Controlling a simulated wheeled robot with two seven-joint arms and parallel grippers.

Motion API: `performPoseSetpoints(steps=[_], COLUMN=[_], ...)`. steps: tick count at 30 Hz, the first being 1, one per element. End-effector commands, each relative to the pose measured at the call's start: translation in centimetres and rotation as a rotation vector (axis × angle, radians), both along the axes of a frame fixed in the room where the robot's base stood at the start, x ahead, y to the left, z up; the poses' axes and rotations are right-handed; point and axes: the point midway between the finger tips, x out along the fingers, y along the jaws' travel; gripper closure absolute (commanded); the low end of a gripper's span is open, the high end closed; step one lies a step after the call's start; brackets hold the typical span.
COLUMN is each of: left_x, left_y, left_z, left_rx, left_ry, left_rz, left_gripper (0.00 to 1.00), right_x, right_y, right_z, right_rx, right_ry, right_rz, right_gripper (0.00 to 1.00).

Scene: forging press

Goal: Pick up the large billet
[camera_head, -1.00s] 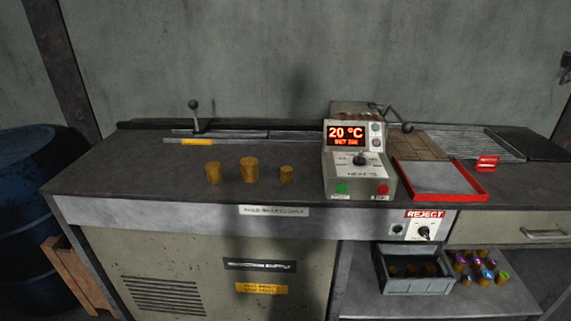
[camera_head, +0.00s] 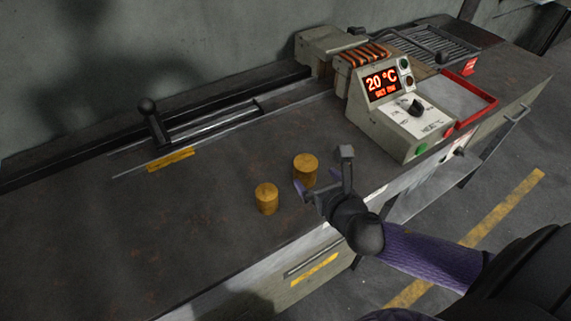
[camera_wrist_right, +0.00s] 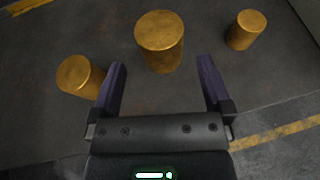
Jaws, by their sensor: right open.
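The large billet (camera_head: 306,169), a golden-brown cylinder, stands upright on the dark bench top. In the right wrist view the large billet (camera_wrist_right: 160,40) is centred just beyond the fingertips. My right gripper (camera_head: 322,172) is open and empty at the front side of it; the gripper's fingers (camera_wrist_right: 160,68) point toward it, with its near end close to the gap between them. A medium billet (camera_head: 266,198) stands to the left and also shows by the left finger in the wrist view (camera_wrist_right: 80,75). A smaller billet (camera_wrist_right: 246,29) stands to the right; the head view does not clearly show it. My left gripper is out of view.
A control box (camera_head: 392,102) reading 20 °C stands right of the billets. A red-rimmed tray (camera_head: 489,98) lies beyond it. A lever with a black knob (camera_head: 150,115) and a slotted rail are at the back left. The bench's left part is clear.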

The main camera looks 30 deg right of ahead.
Motion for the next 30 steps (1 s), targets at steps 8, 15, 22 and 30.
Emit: performPoseSetpoints(steps=[8,15,22,30], left_x=[-0.6,-0.3,-0.3,-0.2], left_y=[-0.4,0.0,0.1,0.1], left_z=[-2.5,-2.9,-2.8,-2.8], left_rx=[-0.008,-0.003,-0.001,0.0], left_ry=[0.012,0.006,0.005,0.004], left_rz=[0.002,0.0,0.0,0.0], left_gripper=[0.41,0.41,0.41,0.41], right_x=[4.6,6.7,6.6,6.6], right_y=[-0.3,-0.5,-0.5,-0.5], right_z=[-2.6,-3.1,-3.1,-3.1], right_rx=[0.005,0.004,0.004,0.004], right_ry=[-0.001,0.002,0.002,0.003], right_rz=[-0.002,-0.001,-0.001,-0.002], right_gripper=[0.0,0.0,0.21,0.78])
